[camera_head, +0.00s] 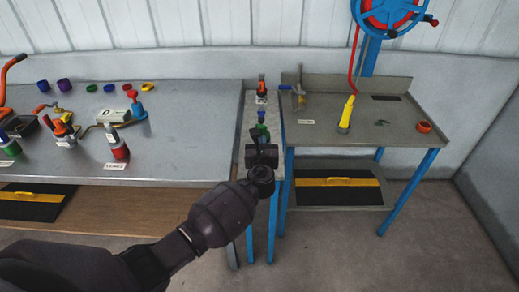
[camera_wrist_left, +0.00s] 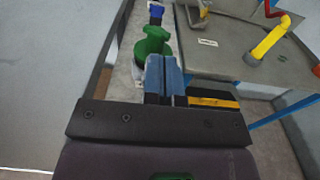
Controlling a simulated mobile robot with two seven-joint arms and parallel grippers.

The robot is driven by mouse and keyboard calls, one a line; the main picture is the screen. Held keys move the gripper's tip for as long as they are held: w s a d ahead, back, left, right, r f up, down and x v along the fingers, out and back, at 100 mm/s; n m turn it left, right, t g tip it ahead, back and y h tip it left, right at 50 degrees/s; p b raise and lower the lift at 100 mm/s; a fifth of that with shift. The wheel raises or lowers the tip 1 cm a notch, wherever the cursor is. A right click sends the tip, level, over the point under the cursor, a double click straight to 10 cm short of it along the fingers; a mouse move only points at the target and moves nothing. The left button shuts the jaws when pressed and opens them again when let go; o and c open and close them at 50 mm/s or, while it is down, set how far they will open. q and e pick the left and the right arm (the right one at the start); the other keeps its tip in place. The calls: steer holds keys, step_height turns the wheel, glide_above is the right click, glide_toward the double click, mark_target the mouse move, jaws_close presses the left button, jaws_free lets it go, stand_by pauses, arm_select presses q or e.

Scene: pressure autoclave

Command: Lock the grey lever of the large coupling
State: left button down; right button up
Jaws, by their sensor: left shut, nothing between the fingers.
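My left gripper (camera_head: 262,142) is shut and empty over the narrow middle stand. In the left wrist view its blue fingers (camera_wrist_left: 163,72) are pressed together. A green fitting (camera_wrist_left: 152,42) stands on the stand just beyond and to the left of the fingertips; whether they touch it I cannot tell. It also shows in the head view as a small green part (camera_head: 261,116), partly hidden by my gripper. I cannot make out a grey lever on it, nor tell whether it is the large coupling. My right gripper is not in view.
An orange-and-black item (camera_head: 262,86) stands at the stand's back. The right table (camera_head: 385,133) bears a yellow nozzle (camera_head: 347,111) and an orange ring (camera_head: 424,127). A hose reel (camera_head: 390,15) hangs above.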

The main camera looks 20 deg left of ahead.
arm_select(q)
steer(key=shift+w+a+r+p, duration=0.15)
steer(key=shift+w+r+p, duration=0.15)
steer(key=shift+w, duration=0.25)
steer(key=shift+w+a+r+p, duration=0.15)
steer(key=shift+w+r, duration=0.2)
steer(key=shift+w, duration=0.2)
steer(key=shift+w+a+r, duration=0.1)
steer(key=shift+w, duration=0.2)
steer(key=shift+w+r, duration=0.1)
steer(key=shift+w, duration=0.05)
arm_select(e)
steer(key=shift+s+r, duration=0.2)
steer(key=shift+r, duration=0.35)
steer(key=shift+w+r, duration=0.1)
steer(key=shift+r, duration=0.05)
